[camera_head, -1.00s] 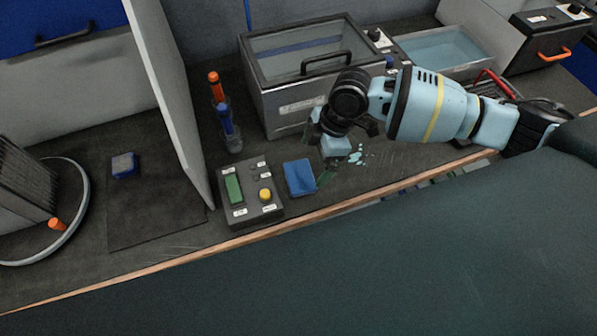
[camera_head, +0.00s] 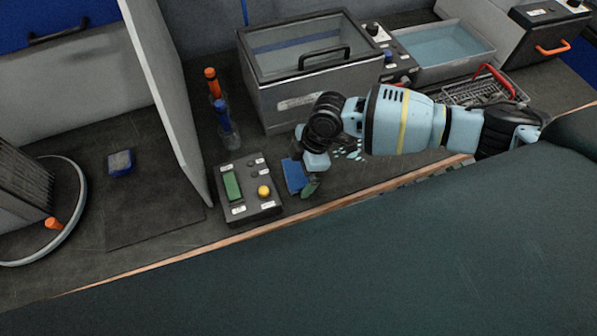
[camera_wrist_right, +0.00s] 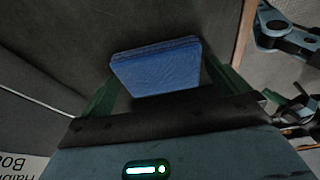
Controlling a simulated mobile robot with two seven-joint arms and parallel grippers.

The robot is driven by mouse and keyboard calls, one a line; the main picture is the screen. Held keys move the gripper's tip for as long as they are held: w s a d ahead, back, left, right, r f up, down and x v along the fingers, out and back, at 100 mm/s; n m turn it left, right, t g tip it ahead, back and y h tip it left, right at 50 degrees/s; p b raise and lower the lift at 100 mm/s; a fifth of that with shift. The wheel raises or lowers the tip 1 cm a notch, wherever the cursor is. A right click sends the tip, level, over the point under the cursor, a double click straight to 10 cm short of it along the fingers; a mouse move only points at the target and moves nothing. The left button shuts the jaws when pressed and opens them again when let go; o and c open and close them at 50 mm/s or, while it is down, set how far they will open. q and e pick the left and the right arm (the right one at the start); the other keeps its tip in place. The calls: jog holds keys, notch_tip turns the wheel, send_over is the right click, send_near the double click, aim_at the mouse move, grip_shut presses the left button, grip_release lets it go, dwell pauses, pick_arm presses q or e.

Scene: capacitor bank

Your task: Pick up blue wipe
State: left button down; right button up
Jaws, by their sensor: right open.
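The blue wipe (camera_head: 293,174) is a flat folded square on the dark bench, just right of the control box. In the head view my right gripper (camera_head: 306,184) covers its right part. In the right wrist view the wipe (camera_wrist_right: 157,68) lies between the two green fingers of my right gripper (camera_wrist_right: 160,76), which are apart with one on each side of it. I cannot tell whether the fingers touch it. My left gripper is not in view.
A control box (camera_head: 248,190) with a yellow knob stands close on the left. A lidded metal bath (camera_head: 310,95) is behind. Pale blue spots (camera_head: 348,150) lie on the bench right of the gripper. The wooden bench edge (camera_head: 345,200) runs in front.

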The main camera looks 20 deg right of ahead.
aim_at(295, 174)
jog(key=shift+c, duration=0.4)
jog(key=c, duration=0.7)
jog(key=shift+r, duration=0.2)
jog(key=shift+r, duration=0.65)
jog(key=shift+s+r, duration=0.25)
jog(key=shift+r, duration=0.8)
jog(key=s, duration=0.5)
jog(key=s+r+p, duration=0.1)
jog(key=s, duration=0.4)
jog(key=s+d, duration=0.1)
jog(key=s, duration=0.4)
jog(key=shift+s+d+r, duration=0.1)
jog(key=shift+s+r, duration=0.05)
jog(key=shift+s, duration=0.1)
